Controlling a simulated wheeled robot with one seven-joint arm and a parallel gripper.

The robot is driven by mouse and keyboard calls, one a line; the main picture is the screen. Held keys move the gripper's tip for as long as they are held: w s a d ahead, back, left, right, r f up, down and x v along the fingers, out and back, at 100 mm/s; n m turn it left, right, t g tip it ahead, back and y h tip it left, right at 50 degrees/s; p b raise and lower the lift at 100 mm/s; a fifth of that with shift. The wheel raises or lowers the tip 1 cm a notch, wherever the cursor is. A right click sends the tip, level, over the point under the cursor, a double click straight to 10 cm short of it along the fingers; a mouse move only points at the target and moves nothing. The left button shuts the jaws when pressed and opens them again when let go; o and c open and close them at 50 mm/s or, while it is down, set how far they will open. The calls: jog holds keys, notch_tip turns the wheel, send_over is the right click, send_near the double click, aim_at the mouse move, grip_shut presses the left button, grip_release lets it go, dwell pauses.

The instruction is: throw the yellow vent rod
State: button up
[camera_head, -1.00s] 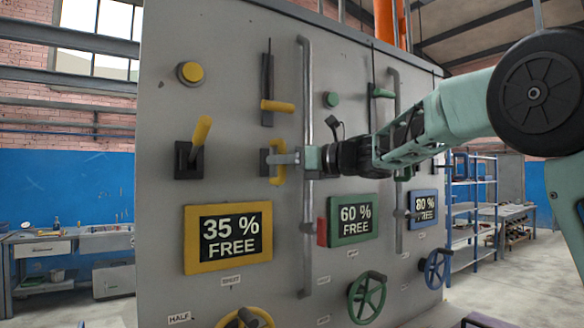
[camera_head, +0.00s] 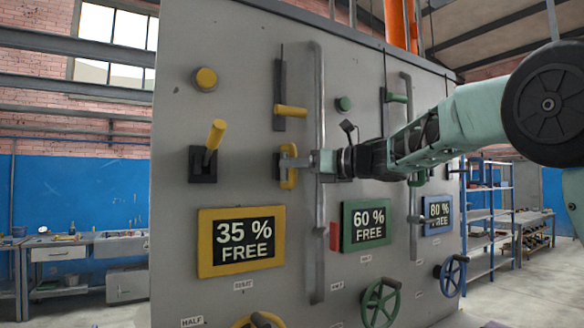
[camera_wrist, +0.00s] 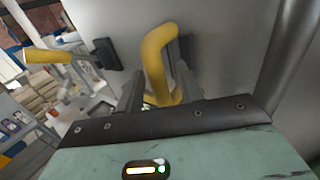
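Several yellow controls sit on the grey panel in the head view; I cannot tell for certain which is the vent rod. A yellow loop handle (camera_head: 289,180) on a dark mount is at my gripper (camera_head: 297,160). Above it, a yellow bar handle (camera_head: 291,111) sticks out of a dark vertical slot. A yellow lever (camera_head: 215,134) tilts up from a black bracket to the left; it also shows in the wrist view (camera_wrist: 45,56). In the wrist view my gripper (camera_wrist: 160,92) has its fingers apart, with the loop handle (camera_wrist: 153,55) between them. Contact is unclear.
A grey vertical pipe (camera_head: 318,220) runs close beside the loop handle, behind my wrist. Below are a yellow-framed sign (camera_head: 204,245), a green-framed sign (camera_head: 347,238) and a green wheel (camera_head: 380,302). A yellow knob (camera_head: 205,79) is at upper left.

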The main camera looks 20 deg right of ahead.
jog(key=b+v, duration=0.6)
jog(key=v, duration=1)
jog(key=w+a+f+m+t+h, duration=0.25)
jog(key=a+f+m, duration=0.3)
jog(key=m, duration=0.45)
jog(key=w+a+f+m+t+h, duration=0.25)
jog(key=a+f+m, duration=0.3)
jog(key=m, duration=0.45)
jog(key=s+a+f+m+g+h, duration=0.2)
jog(key=f+m, duration=0.1)
jog(key=f, duration=0.3)
jog(key=s+a+f+m+g+h, duration=0.1)
jog(key=s+a+f+m, duration=0.15)
jog(key=f+m, duration=0.2)
jog(key=s+a+f+m+g+h, duration=0.3)
jog(key=s+f+m+g, duration=0.45)
jog(key=s+f, duration=0.95)
jog(key=s+f+m+g+h, duration=0.1)
jog(key=s+f+g, duration=0.2)
jog(key=s, duration=0.5)
jog(key=s+d+f+m+g+h, duration=0.1)
jog(key=s+f+m+g, duration=0.1)
jog(key=s+f, duration=0.3)
jog(key=s+g, duration=0.1)
jog(key=s, duration=0.2)
jog(key=shift+s, duration=0.2)
